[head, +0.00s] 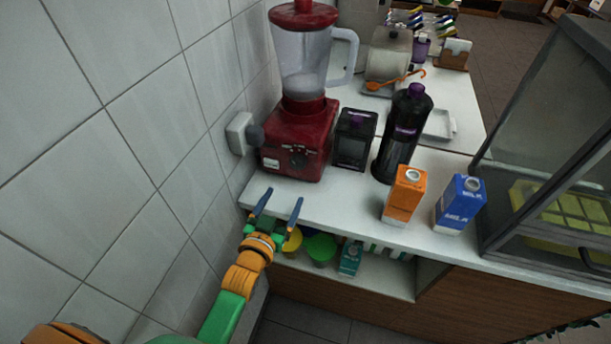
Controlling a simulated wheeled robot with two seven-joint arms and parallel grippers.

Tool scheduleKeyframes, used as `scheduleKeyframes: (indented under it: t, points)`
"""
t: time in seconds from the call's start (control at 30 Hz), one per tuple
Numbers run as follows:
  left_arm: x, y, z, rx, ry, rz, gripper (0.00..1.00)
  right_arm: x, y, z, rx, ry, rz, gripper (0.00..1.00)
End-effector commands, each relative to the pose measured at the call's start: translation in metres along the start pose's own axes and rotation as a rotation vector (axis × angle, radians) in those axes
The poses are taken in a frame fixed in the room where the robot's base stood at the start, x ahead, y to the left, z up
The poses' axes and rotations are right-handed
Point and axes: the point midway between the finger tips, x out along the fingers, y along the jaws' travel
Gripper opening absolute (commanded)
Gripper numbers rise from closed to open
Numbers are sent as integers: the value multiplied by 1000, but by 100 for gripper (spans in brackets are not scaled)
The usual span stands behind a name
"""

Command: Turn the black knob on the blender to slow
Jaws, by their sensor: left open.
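A red blender (297,131) with a clear jug (302,63) and red lid stands upright on the white counter, against the tiled wall at its left. Its black knob (299,161) is on the front of the red base; its setting is too small to read. My left gripper (277,198) is open and empty at the counter's front left edge, below and in front of the blender base, with its blue fingers apart and pointing toward it. It appears clear of the knob. My right gripper is not in view.
A black box-like container (354,139), a tall dark bottle (402,134), an orange carton (404,195) and a blue carton (459,204) stand right of the blender. A glass case (558,130) is at right. A plugged wall socket (240,133) is left. Counter before the blender is clear.

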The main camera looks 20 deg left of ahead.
Motion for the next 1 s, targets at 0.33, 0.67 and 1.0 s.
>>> scheduleKeyframes:
  t: [0.33, 0.67, 1.0]
  points:
    - [37, -1, -38, 0, 171, -8, 82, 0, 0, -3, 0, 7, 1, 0]
    - [77, -1, -43, -1, 166, -8, 82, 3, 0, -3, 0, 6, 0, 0]
    - [77, -1, -43, 0, 165, -7, 55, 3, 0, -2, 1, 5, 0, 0]
